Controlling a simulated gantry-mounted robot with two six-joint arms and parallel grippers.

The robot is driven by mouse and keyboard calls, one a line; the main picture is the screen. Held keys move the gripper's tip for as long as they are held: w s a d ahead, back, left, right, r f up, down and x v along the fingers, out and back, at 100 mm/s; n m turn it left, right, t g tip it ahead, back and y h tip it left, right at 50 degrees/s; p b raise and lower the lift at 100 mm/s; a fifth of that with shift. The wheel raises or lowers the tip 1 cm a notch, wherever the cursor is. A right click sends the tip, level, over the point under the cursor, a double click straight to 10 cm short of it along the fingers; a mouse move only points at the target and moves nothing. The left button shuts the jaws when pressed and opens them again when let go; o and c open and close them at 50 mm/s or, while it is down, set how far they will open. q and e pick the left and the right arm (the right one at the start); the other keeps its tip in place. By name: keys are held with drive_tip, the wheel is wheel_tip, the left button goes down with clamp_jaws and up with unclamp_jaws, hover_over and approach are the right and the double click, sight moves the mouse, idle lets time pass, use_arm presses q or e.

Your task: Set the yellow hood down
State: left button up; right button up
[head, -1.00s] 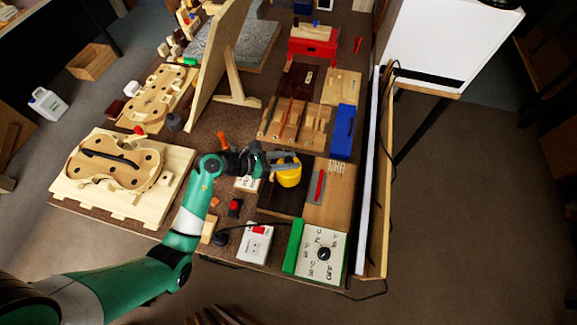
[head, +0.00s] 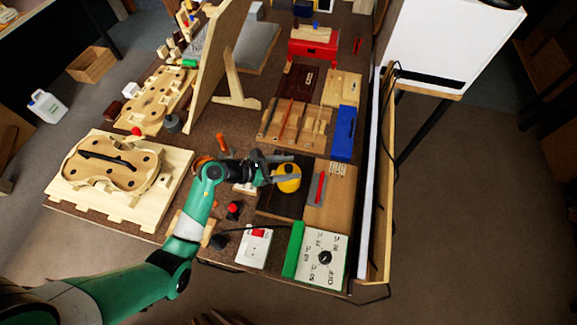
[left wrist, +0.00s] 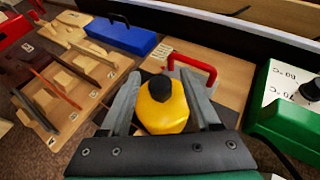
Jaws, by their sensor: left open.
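The yellow hood (head: 289,182), with a black knob on top, stands on the dark square pad (head: 270,207) near the bench's front right. It also shows in the left wrist view (left wrist: 165,112). My left gripper (head: 292,168) is open around it, one finger on each side. In the left wrist view the hood sits between the open fingers (left wrist: 158,80), with a gap beside them. Whether its base rests flat is hidden. My right gripper is not in view.
A red-handled tool (head: 320,188) lies on the wooden board just right of the hood. The white dial box (head: 320,258) with a green side and a white switch box (head: 254,246) are in front. A slotted wooden rack (head: 295,123) and blue box (head: 343,132) stand behind.

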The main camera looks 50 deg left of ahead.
use_arm(q)
drive_tip(key=shift+s+r, duration=0.15)
drive_tip(key=shift+r, duration=0.15)
drive_tip(key=p+v, duration=0.3)
drive_tip(key=v, duration=0.8)
drive_tip(key=shift+s+a+p, duration=0.15)
drive_tip(key=shift+s+p, duration=0.15)
drive_tip(key=shift+p, duration=0.05)
